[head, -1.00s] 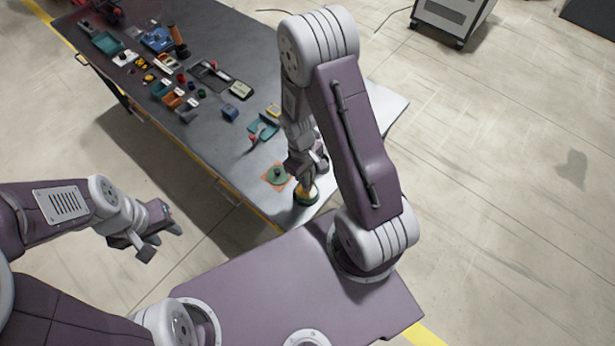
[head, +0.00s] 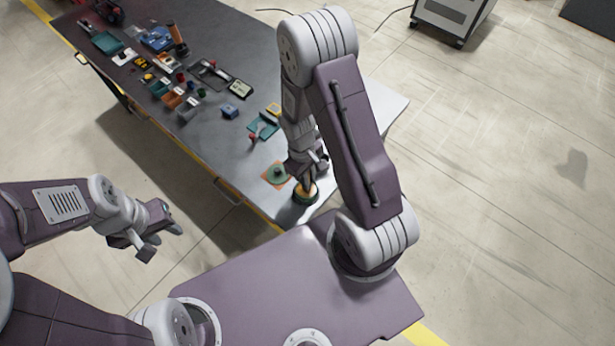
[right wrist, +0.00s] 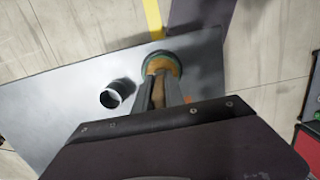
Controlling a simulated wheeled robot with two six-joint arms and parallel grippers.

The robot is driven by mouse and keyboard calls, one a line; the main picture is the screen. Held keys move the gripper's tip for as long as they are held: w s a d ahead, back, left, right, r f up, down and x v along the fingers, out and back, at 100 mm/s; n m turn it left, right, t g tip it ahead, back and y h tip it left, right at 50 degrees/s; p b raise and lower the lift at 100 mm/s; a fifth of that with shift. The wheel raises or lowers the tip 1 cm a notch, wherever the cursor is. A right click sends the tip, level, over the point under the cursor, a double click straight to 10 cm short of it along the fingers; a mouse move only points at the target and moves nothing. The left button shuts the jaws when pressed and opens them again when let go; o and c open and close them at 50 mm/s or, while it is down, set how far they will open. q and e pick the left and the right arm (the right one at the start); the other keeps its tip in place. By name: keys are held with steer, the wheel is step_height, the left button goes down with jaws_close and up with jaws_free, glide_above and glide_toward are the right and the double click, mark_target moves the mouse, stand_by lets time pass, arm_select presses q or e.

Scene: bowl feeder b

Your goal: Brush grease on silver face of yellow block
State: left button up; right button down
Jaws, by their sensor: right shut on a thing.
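My right gripper (head: 306,182) points down at the table's near corner, over a round green-rimmed pot (head: 306,194). In the right wrist view the gripper (right wrist: 161,90) is shut on a brown handle (right wrist: 160,88), which looks like a brush's. Its lower end is over or inside the pot (right wrist: 174,64), which has an orange-yellow inside; the tip is hidden. A small yellow piece (head: 273,109) lies farther back, by a teal holder; I cannot tell whether it is the yellow block, and no silver face is clear. My left gripper (head: 160,232) is open and empty, off the table.
A green round part on an orange mat (head: 275,175) is close left of the pot. The teal holder (head: 262,126) is behind. A dark cup (right wrist: 116,94) stands near the pot in the wrist view. Several bins and parts crowd the table's far left.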

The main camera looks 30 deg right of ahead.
steer(key=shift+s, duration=0.1)
stand_by(0.5)
step_height(320, 180, up, 7)
steer(key=p, duration=0.7)
steer(key=shift+f, duration=0.1)
stand_by(0.4)
steer(key=f+b, duration=0.1)
steer(key=w+f+b, duration=0.1)
steer(key=b, duration=0.1)
steer(key=shift+w, duration=0.25)
steer(key=w+r+m+b, duration=0.1)
steer(key=b, duration=0.1)
steer(key=w+a+r+m+b, duration=0.1)
steer(key=m+b, duration=0.1)
steer(key=w+r+m+b, duration=0.1)
steer(key=b, duration=0.1)
steer(key=shift+w+a+r+y, duration=0.1)
steer(key=shift+a+r+y, duration=0.1)
steer(key=shift+a+y, duration=0.1)
